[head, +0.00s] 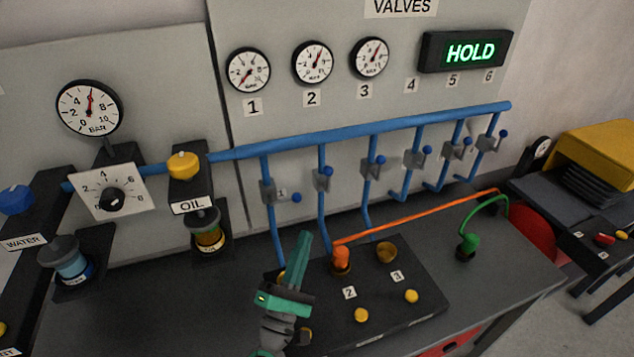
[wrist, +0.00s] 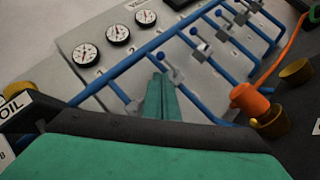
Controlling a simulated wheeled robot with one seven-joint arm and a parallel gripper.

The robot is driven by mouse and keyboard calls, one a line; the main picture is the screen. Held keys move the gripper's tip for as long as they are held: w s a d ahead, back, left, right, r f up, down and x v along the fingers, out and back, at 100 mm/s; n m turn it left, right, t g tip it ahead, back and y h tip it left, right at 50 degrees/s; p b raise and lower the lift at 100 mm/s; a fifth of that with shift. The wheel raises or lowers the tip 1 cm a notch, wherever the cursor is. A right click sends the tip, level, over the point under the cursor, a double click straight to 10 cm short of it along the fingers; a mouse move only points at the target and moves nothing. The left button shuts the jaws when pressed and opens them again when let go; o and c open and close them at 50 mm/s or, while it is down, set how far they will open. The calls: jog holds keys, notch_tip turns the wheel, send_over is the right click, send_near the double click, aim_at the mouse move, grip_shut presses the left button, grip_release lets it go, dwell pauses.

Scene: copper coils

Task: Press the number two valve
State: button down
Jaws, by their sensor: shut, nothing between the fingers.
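The number two valve (head: 323,179) is a small grey block with a blue ball knob on the second vertical blue pipe, below the gauge marked 2 (head: 313,64). My green gripper (head: 304,238) is shut and empty. In the head view its tips point up, below and a little left of the number two valve, and show no clear contact with it. In the wrist view the closed fingers (wrist: 158,82) point toward the blue pipes and valves. Which valve lies right beyond the tips is hard to tell there.
The number one valve (head: 268,192) is to the left. A black box (head: 390,310) with yellow buttons sits below; an orange plug (head: 341,258) and its cable (head: 420,215) are close on the right. A lit HOLD sign (head: 468,52) hangs at upper right.

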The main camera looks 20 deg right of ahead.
jog(key=shift+d, duration=0.1)
jog(key=x, duration=1.3)
jog(key=shift+w+d+r, duration=0.15)
jog(key=shift+w+d, duration=0.05)
jog(key=shift+w, duration=0.05)
jog(key=shift+w, duration=0.1)
